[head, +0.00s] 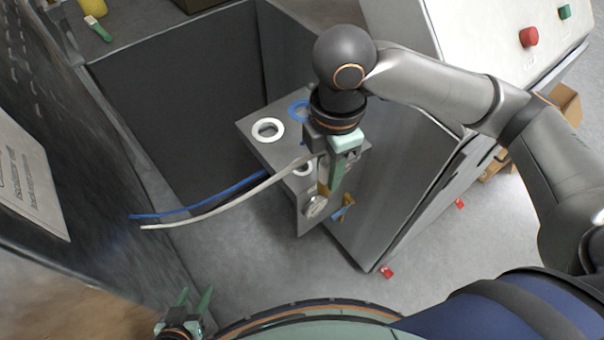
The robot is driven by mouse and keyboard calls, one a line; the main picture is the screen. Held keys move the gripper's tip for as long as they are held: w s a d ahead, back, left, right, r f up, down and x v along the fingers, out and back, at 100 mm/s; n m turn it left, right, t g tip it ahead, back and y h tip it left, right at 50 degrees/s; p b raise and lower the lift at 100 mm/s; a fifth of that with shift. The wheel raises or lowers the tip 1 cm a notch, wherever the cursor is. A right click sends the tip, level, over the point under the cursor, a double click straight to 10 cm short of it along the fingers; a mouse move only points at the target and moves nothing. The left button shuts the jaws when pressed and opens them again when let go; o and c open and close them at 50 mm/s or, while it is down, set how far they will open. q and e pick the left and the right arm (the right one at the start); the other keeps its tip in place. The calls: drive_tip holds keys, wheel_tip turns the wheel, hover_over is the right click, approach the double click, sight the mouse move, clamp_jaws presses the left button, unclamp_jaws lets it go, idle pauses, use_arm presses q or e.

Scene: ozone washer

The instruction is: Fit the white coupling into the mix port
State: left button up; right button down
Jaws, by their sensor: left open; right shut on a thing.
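My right gripper (330,185) points down over the front part of the grey fitting plate (251,127). It is shut at the end of the white hose (235,199), where the white coupling is mostly hidden by the fingers. The plate's top has a white ring (267,130), a blue ring (297,110) partly behind the gripper, and a second white ring (303,170) beside the fingers. I cannot tell which opening is the mix port, or whether the coupling touches one. My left gripper (196,299) is open and empty at the lower left, far from the plate.
A blue hose (205,204) runs beside the white one from the dark left panel (95,160). A grey cabinet (395,190) stands right. Floor below the plate is clear.

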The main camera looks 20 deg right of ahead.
drive_tip(key=n, duration=0.2)
drive_tip(key=a+n, duration=0.1)
drive_tip(key=n, duration=0.1)
drive_tip(key=s+n, duration=0.1)
drive_tip(key=n, duration=0.1)
drive_tip(key=shift+a+f, duration=0.25)
drive_tip(key=shift+f, duration=0.05)
drive_tip(key=shift+f+n, duration=0.1)
drive_tip(key=shift+n, duration=0.3)
drive_tip(key=w+f, duration=0.3)
drive_tip(key=w, duration=0.1)
drive_tip(key=w+f, duration=0.3)
drive_tip(key=w, duration=0.2)
drive_tip(key=w+d+f, duration=0.1)
drive_tip(key=w+f, duration=0.2)
drive_tip(key=w, duration=0.1)
drive_tip(key=shift+w+f+b, duration=0.2)
drive_tip(key=shift+w+b, duration=0.05)
drive_tip(key=shift+b, duration=0.05)
drive_tip(key=shift+w+f, duration=0.15)
drive_tip(key=shift+f, duration=1.6)
drive_tip(key=shift+f, duration=0.15)
drive_tip(key=c, duration=0.5)
unclamp_jaws()
drive_tip(key=shift+c, duration=0.2)
